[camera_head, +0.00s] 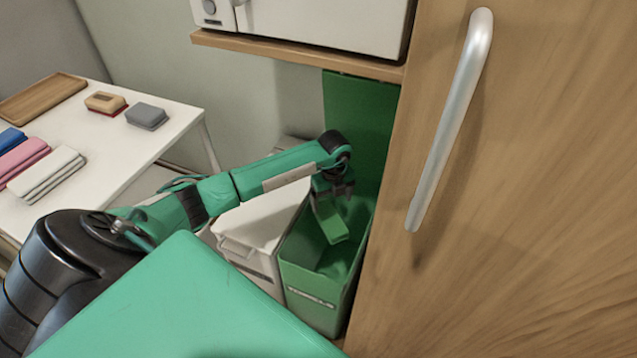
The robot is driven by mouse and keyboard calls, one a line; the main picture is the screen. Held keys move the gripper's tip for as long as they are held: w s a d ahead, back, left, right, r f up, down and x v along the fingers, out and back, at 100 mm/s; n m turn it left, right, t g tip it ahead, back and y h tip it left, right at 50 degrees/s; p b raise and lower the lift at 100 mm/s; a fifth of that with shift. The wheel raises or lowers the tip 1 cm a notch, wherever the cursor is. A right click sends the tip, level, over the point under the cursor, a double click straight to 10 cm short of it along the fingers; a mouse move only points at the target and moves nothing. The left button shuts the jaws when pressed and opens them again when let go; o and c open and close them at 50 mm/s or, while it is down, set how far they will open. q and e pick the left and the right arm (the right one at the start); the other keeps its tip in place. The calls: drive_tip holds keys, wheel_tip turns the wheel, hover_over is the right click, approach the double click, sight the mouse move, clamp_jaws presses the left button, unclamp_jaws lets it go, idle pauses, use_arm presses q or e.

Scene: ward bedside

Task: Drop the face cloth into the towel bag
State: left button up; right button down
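The face cloth appears to be the light green folded piece (331,222) just below my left gripper, at the mouth of the green towel bag. The towel bag (312,304) is a tall open green container with pale lettering on its front and a raised green lid behind. My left gripper (336,191) points down over its opening. Its dark fingers are close to the cloth's upper end, but they are too small to tell whether they grip it. The cloth's lower end is inside the bag's opening. My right gripper is not in view.
A white lidded bin (258,222) stands against the bag's left side. A wooden cabinet with a metal handle (452,120) closes off the right. A shelf (290,54) hangs above. A white table (110,152) at left holds folded cloths, a tray and two small blocks.

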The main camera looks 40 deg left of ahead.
use_arm(q)
wheel_tip(320, 180, up, 14)
idle(0.7)
drive_tip(key=shift+f, duration=0.1)
